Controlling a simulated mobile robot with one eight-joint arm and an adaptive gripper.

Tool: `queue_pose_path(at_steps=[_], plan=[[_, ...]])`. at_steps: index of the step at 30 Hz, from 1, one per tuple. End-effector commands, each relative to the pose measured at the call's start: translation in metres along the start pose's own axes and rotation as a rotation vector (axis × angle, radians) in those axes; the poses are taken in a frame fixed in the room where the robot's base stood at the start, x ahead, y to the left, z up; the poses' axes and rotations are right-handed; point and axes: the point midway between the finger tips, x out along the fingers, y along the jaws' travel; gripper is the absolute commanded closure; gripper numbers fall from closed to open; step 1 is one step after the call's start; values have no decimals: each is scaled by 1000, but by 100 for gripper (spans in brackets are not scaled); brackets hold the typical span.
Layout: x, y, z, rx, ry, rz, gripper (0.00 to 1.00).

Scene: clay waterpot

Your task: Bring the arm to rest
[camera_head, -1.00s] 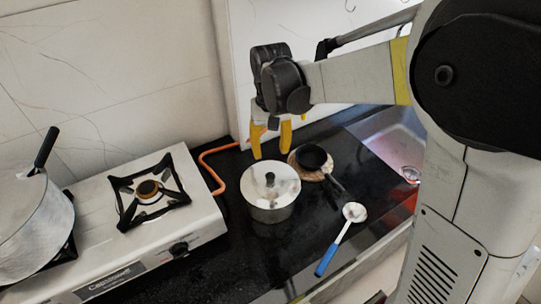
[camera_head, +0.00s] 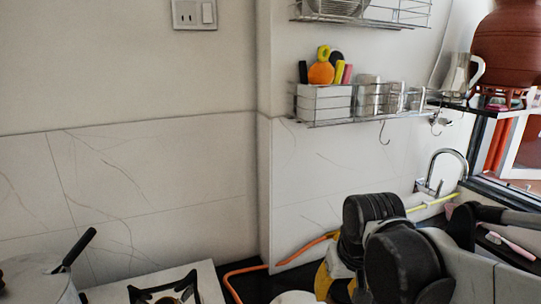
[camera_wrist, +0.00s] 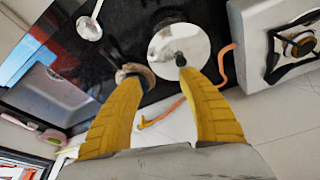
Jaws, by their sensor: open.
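My gripper (camera_wrist: 160,80) is open and empty, its two yellow fingers apart in the wrist view. The fingers point over the dark counter, near a lidded steel pot (camera_wrist: 175,45) and a small black pan largely hidden by one finger. In the head view my gripper (camera_head: 338,278) is low in the picture, right of centre, with part of it cut off or hidden behind my own dark wrist. A red-brown clay waterpot (camera_head: 510,50) stands on a stand at the top right, apart from my arm.
A gas stove (camera_head: 165,290) with a pot (camera_head: 35,280) is at lower left. A wire rack (camera_head: 375,108) with cups and utensils hangs on the wall. A faucet (camera_head: 440,170) stands behind my arm. A ladle (camera_wrist: 90,28) lies on the counter in the wrist view.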

Motion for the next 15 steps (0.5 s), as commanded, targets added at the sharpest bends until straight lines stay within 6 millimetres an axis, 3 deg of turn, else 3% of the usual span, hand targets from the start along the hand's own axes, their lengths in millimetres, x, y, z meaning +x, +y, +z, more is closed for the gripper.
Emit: queue_pose_path(at_steps=[1,9,15], plan=[[-3,6,15,8,34,3,52],[-12,31,72,39,220,24,52],[-9,40,95,50,302,38,52]])
